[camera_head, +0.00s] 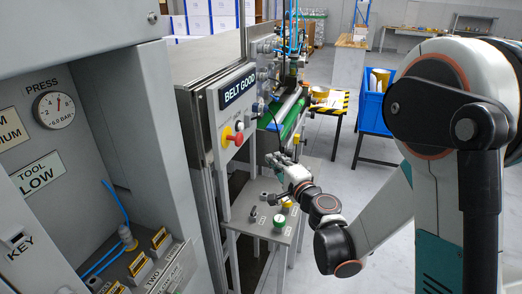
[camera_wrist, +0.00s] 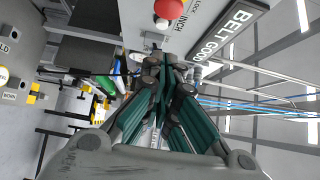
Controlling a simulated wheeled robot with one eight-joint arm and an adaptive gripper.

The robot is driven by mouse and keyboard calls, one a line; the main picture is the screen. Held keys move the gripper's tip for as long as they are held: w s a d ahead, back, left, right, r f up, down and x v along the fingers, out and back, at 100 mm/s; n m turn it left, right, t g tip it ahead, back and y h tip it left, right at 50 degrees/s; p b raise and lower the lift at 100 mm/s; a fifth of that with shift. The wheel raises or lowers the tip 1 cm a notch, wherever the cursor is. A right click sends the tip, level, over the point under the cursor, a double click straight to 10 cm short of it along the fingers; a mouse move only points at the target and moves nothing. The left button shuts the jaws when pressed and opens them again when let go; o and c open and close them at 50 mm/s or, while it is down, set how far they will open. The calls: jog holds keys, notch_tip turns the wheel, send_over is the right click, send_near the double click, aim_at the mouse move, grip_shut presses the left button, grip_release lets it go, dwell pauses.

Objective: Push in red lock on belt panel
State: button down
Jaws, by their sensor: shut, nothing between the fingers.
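The belt panel (camera_head: 215,112) is a grey box under a dark "BELT GOOD" sign (camera_head: 238,88), left of centre in the head view. The red lock (camera_head: 238,138) is a round red knob on its face, beside a yellow part. In the wrist view a red knob (camera_wrist: 167,9) shows at the top edge, partly cut off, with "LOCK" and "INCH" lettering nearby. My gripper (camera_head: 272,158) is below and right of the red lock in the head view, apart from it. In the wrist view my gripper (camera_wrist: 165,62) is shut and empty, its fingers together below the knob.
A small pedestal panel (camera_head: 262,215) with a green button (camera_head: 279,221) stands below my gripper. The green conveyor (camera_head: 293,112) runs behind. A grey press cabinet (camera_head: 120,110) fills the left. A blue bin (camera_head: 374,103) stands at the back right, with open floor before it.

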jog(key=b, duration=0.2)
send_near(243, 139)
jog(key=w+d, duration=0.3)
jog(key=w, duration=0.1)
jog(key=shift+w+a+r+b, duration=0.15)
jog(key=shift+w+a, duration=0.25)
jog(key=shift+a, duration=0.65)
jog(key=shift+w+a+b, duration=0.25)
jog(key=shift+w+a, duration=0.2)
jog(key=shift+a, duration=0.6)
jog(key=shift+w+a, duration=0.15)
jog(key=shift+a, duration=0.4)
jog(key=shift+w+a, duration=0.2)
jog(key=shift+a, duration=0.3)
